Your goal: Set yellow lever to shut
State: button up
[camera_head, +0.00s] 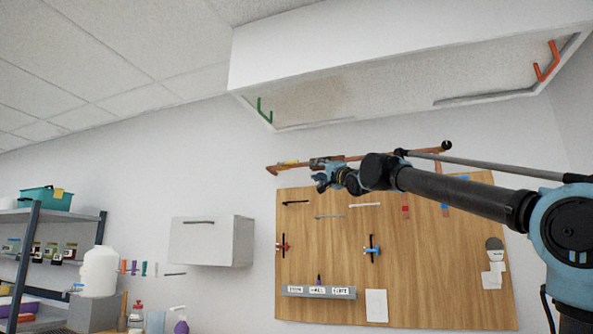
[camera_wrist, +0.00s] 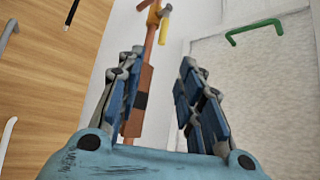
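The yellow lever (camera_head: 288,162) is on a copper-coloured pipe (camera_head: 274,169) above the wooden board, near the pipe's left end. In the wrist view the yellow lever (camera_wrist: 164,28) lies close alongside the pipe (camera_wrist: 148,52), beyond my fingertips. My gripper (camera_head: 321,181) is at the pipe, to the right of the lever in the head view. In the wrist view my gripper (camera_wrist: 160,58) is open, with a wide gap between its blue fingers. The pipe shows in that gap, nearer the left finger. I cannot tell whether a finger touches it. Nothing is held.
A white overhead cabinet (camera_head: 340,95) with a green handle (camera_head: 264,111) and a red handle (camera_head: 547,62) hangs above the pipe. The wooden board (camera_head: 420,270) below carries hooks, small valves and a grey labelled rack (camera_head: 318,296). A small white cabinet (camera_head: 200,245) hangs left.

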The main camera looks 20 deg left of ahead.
aim_at(288, 163)
jog(key=x, duration=1.7)
jog(key=shift+a, duration=0.4)
jog(key=shift+s+r, duration=0.1)
